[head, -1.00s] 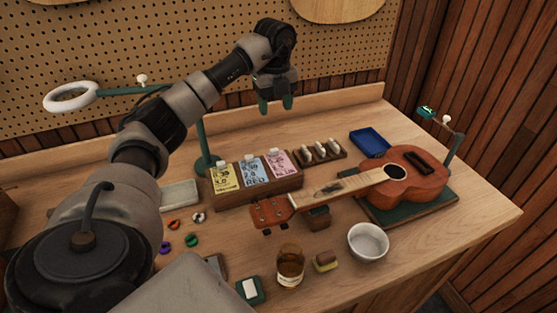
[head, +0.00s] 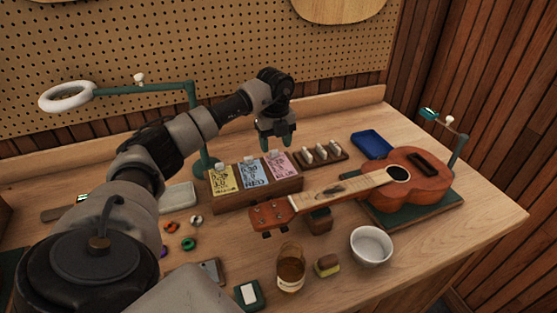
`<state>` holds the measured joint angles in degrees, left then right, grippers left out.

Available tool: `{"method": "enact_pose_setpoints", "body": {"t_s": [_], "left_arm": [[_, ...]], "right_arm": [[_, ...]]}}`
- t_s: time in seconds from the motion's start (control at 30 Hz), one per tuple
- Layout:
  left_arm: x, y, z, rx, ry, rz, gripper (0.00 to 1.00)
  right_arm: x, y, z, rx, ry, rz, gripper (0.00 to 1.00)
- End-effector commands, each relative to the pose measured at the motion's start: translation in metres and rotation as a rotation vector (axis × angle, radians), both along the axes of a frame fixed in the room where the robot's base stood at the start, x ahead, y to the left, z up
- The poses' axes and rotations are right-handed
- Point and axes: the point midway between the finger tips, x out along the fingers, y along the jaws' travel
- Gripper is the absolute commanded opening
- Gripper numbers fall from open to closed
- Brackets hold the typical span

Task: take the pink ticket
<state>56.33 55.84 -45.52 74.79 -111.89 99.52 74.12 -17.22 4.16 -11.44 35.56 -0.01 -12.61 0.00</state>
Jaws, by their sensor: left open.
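The pink ticket (head: 281,166) stands in the right slot of a wooden holder (head: 262,193), beside a blue ticket (head: 253,173) and a yellow ticket (head: 223,181). Each ticket has a small white tab at its top. My left gripper (head: 278,143) points down, open, just above the top of the pink ticket. The fingertips are close to its white tab; I cannot tell whether they touch it. My right gripper is not in view.
A ukulele (head: 408,182) lies on a green mat to the right, its neck in front of the holder. A small rack (head: 321,156) is right of the tickets. A white bowl (head: 371,246), an amber jar (head: 290,268) and a blue tray (head: 372,145) stand nearby. A lamp arm (head: 145,90) rises behind.

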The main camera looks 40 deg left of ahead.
Motion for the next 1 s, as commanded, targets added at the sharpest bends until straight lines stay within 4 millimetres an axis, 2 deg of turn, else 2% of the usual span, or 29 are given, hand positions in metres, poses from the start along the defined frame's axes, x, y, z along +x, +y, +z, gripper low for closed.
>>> {"method": "enact_pose_setpoints", "body": {"t_s": [0.03,0.2,0.47,0.57,0.83,1.0], "left_arm": [[-0.002,-0.001,-0.007,-0.001,0.005,0.000,0.55],[-0.001,-0.001,-0.028,0.000,0.001,-0.001,0.55],[-0.001,-0.001,-0.032,0.001,0.000,-0.001,0.55],[-0.001,-0.001,-0.031,0.001,0.000,0.000,0.43],[-0.001,0.000,-0.031,0.001,0.000,0.000,0.03],[-0.001,0.000,-0.031,0.001,0.000,0.000,0.02]], "right_arm": [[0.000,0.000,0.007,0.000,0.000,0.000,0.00],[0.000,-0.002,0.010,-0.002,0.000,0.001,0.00],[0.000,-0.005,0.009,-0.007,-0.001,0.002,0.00],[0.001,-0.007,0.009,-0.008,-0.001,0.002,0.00],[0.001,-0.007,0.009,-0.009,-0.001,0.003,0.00],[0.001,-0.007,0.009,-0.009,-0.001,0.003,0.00]]}}
